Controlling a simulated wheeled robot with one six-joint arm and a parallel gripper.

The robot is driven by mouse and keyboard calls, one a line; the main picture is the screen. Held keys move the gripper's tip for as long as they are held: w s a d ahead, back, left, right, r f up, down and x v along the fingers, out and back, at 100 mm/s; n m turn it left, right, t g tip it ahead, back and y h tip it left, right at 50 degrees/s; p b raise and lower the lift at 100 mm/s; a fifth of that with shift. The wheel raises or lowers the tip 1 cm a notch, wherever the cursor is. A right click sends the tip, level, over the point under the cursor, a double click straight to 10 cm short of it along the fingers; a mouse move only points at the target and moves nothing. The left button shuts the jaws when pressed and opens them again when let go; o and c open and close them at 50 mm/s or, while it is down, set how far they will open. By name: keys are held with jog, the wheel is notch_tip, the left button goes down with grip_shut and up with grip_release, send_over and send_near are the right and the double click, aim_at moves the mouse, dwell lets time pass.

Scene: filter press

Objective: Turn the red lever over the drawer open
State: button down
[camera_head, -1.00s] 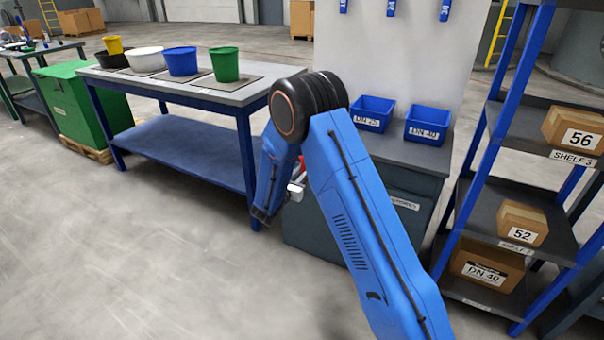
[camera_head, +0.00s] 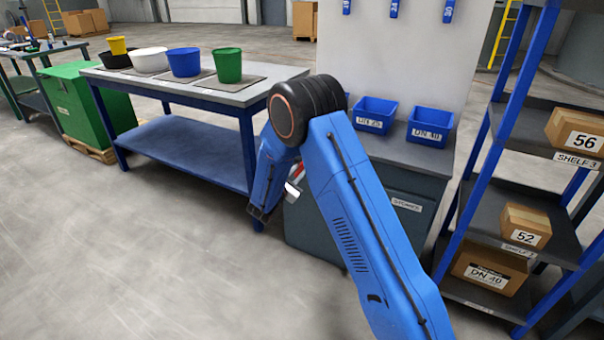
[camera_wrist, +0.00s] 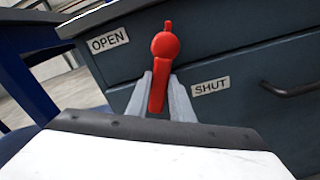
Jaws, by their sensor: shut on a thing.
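The red lever (camera_wrist: 158,90) is in the middle of the wrist view, on the dark grey cabinet front, with a round red hub at its top and its handle pointing down, nearly upright in the picture. My gripper (camera_wrist: 160,85) is shut on the lever's handle, one grey finger on each side. An OPEN label (camera_wrist: 109,40) is up to the left of the lever and a SHUT label (camera_wrist: 211,87) is to its right. The drawer (camera_wrist: 245,72) has a dark bar handle (camera_wrist: 294,88) at the right. In the head view a bit of red shows beside my arm; the gripper is mostly hidden.
A blue workbench (camera_head: 182,150) with several tubs stands left of the cabinet (camera_head: 408,190). A shelf rack (camera_head: 515,140) with boxes stands at the right. The floor at the front left is clear.

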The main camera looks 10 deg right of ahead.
jog(key=shift+w+a+r+m, duration=0.35)
jog(key=shift+r+m, duration=0.4)
jog(key=shift+m, duration=1.4)
jog(key=shift+w+a+r+m, duration=0.35)
jog(key=shift+r+m, duration=0.35)
jog(key=shift+m, duration=1.4)
jog(key=shift+w+a+r+m, duration=0.2)
jog(key=shift+a+r+m, duration=0.4)
jog(key=shift+m, duration=1.55)
jog(key=shift+d+r, duration=0.2)
jog(key=c, duration=1.6)
grip_release()
jog(key=shift+o, duration=0.2)
jog(key=shift+s+a, duration=0.1)
jog(key=v, duration=1.7)
